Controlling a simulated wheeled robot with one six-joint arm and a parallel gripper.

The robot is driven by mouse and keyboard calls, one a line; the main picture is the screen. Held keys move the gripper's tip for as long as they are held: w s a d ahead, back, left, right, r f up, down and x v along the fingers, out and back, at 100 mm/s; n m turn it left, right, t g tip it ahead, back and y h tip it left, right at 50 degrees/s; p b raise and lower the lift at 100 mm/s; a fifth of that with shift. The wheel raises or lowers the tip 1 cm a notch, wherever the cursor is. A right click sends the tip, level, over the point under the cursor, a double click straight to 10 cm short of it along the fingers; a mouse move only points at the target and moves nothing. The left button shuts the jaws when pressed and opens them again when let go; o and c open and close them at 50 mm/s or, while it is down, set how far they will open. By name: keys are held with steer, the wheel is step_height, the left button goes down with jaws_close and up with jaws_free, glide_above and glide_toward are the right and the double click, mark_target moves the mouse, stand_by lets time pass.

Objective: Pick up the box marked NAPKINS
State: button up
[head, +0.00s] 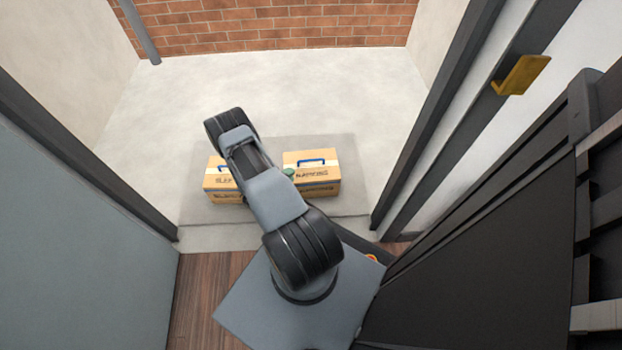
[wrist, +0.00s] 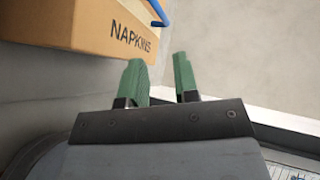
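A tan cardboard box marked NAPKINS (wrist: 65,32) fills the upper left of the wrist view, part of a blue handle (wrist: 158,12) showing at its top. My gripper (wrist: 160,78) has two green fingers standing apart with nothing between them, below and to the right of the lettering. In the head view, two tan boxes with blue handles sit side by side, a left box (head: 214,181) partly hidden by my arm and a right box (head: 318,188). Their lettering is too blurred to tell which is NAPKINS. A green bit of my gripper (head: 289,174) shows by the right box's left side.
The boxes rest on a grey mat (head: 350,200) beyond a doorway with dark frame posts (head: 440,110). Pale open floor (head: 300,85) reaches back to a brick wall (head: 270,25). A dark slatted structure (head: 500,230) stands close on the right, a grey panel (head: 80,220) on the left.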

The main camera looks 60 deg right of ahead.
steer(key=b, duration=0.2)
glide_toward(308, 167)
steer(key=d+r, duration=0.2)
steer(key=d, duration=0.1)
steer(key=shift+s+d+r, duration=0.15)
steer(key=shift+s+d, duration=0.1)
steer(key=shift+b+x, duration=1.7)
steer(key=shift+x, duration=1.1)
steer(key=shift+s+d+r, duration=0.1)
steer(key=shift+d, duration=0.25)
steer(key=shift+c, duration=0.2)
jaws_close()
